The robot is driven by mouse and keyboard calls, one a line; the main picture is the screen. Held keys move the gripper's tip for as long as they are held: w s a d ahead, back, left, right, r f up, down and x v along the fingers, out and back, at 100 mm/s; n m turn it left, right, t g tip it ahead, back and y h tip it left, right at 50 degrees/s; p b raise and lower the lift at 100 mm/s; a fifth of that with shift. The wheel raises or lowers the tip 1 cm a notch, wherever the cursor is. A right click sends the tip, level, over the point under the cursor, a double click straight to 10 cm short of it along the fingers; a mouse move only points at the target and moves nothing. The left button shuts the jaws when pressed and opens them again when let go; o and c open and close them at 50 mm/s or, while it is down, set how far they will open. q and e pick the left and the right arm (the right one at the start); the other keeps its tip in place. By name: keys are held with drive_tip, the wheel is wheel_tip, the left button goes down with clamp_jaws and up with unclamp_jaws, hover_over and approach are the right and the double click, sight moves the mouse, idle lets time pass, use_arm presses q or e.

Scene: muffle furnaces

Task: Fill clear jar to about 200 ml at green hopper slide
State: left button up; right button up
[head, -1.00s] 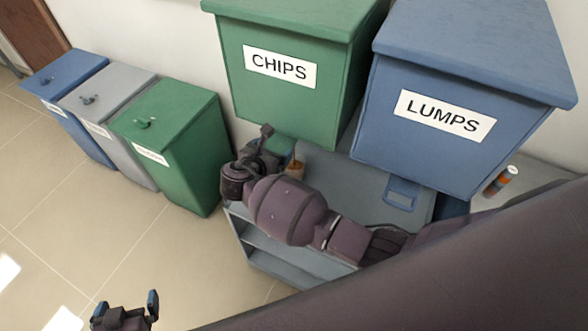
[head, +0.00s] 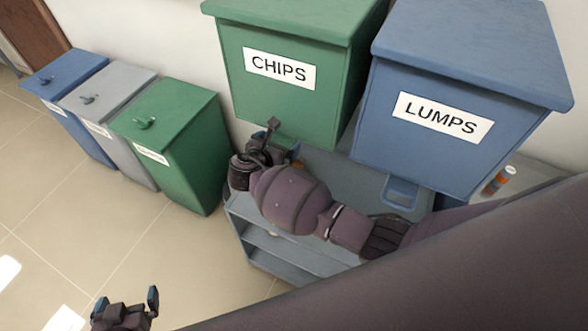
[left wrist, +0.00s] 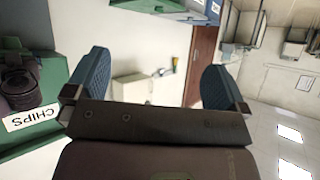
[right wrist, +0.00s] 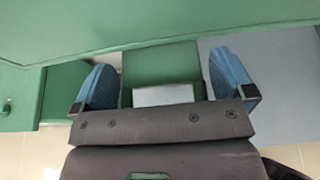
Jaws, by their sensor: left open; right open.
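The green hopper (head: 295,90), labelled CHIPS, hangs above the counter. My right gripper (head: 272,135) is just under its lower front edge, partly hidden by its own arm. In the right wrist view my right gripper (right wrist: 163,80) is open with nothing held. Beyond its fingers is a green block (right wrist: 160,62) with a pale grey face (right wrist: 163,95), which may be the slide; I cannot tell if they touch. My left gripper (head: 125,303) is open and empty at the lower left, away from the hoppers; it also shows in the left wrist view (left wrist: 155,82). I cannot make out the clear jar.
A blue hopper (head: 450,80) labelled LUMPS stands right of the green one, with a blue slide (head: 400,193) below. Blue (head: 60,80), grey (head: 105,95) and green (head: 175,130) bins line the wall at left. An orange-banded container (head: 497,181) sits at right.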

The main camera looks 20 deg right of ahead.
use_arm(q)
drive_tip(key=shift+f, duration=0.1)
use_arm(e)
drive_tip(key=v, duration=0.3)
drive_tip(key=shift+s+a+r, duration=0.1)
drive_tip(key=shift+s+a, duration=0.1)
drive_tip(key=shift+a, duration=0.1)
use_arm(q)
drive_tip(key=shift+s+a+f, duration=0.1)
drive_tip(key=shift+s+f, duration=0.5)
drive_tip(key=shift+f, duration=0.15)
use_arm(e)
drive_tip(key=v, duration=0.7)
drive_tip(key=s+d+f+m+g+y+b, duration=0.1)
drive_tip(key=s+d+f+m+y, duration=0.35)
drive_tip(key=f+m, duration=0.2)
drive_tip(key=s+d+f+m+y, duration=0.3)
drive_tip(key=s+d+f+m, duration=0.15)
drive_tip(key=f, duration=0.25)
use_arm(q)
drive_tip(key=shift+w+f+b, duration=0.3)
drive_tip(key=shift+f+b, duration=0.35)
drive_tip(key=shift+b, duration=0.1)
use_arm(e)
drive_tip(key=s+d+r+m+t+y, duration=0.1)
drive_tip(key=s+d+r+m+t, duration=0.1)
drive_tip(key=s+d+m, duration=0.9)
drive_tip(key=s+m+t, duration=0.1)
drive_tip(key=m, duration=0.3)
drive_tip(key=shift+y, duration=0.35)
